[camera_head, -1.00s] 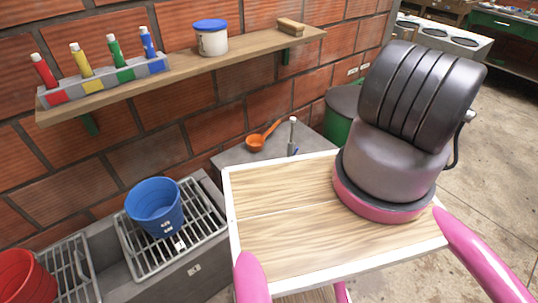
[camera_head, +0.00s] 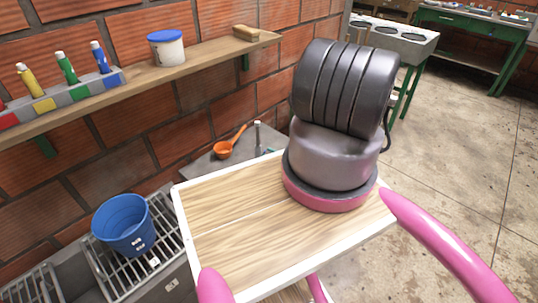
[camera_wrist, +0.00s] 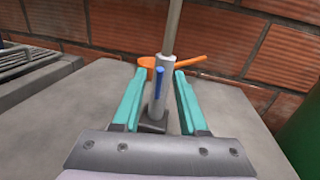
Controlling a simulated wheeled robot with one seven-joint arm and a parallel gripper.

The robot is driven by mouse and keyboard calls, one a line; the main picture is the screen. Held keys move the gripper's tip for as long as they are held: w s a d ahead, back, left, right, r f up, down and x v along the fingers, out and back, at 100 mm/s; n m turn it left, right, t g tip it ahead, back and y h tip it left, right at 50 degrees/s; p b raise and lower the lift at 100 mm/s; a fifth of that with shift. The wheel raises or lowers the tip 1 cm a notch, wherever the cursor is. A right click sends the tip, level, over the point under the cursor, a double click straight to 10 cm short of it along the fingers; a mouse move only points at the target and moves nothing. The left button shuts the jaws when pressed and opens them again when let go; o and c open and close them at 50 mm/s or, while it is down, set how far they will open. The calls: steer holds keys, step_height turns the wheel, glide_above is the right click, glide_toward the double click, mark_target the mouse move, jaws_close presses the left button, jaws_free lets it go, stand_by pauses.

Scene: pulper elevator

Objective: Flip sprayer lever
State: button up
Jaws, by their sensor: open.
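The sprayer is a grey upright post (camera_wrist: 155,106) with a thin rod (camera_wrist: 172,28) rising from its top, standing on a grey counter in the wrist view. Its small blue lever (camera_wrist: 158,82) points up along the near side of the post. My gripper (camera_wrist: 160,72) has two teal fingers, open and empty, one to the left and one to the right of the post and lever. I cannot tell whether the tips reach past the post. In the head view the sprayer's upper part (camera_head: 258,137) shows behind my body; my gripper is hidden there.
An orange ladle (camera_head: 224,149) lies on the counter (camera_head: 203,165), close behind the sprayer. The brick wall (camera_head: 201,122) is behind it. A blue bucket (camera_head: 124,226) stands on a metal grate (camera_head: 170,240) at left. A shelf (camera_head: 150,79) runs above.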

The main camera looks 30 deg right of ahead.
steer(key=shift+w+a, duration=0.15)
steer(key=shift+w, duration=0.1)
jaws_close()
steer(key=g, duration=0.1)
steer(key=w+g+h, duration=0.1)
steer(key=shift+w+a+r+g, duration=0.1)
steer(key=shift+a+r+g, duration=0.2)
steer(key=shift+r, duration=0.1)
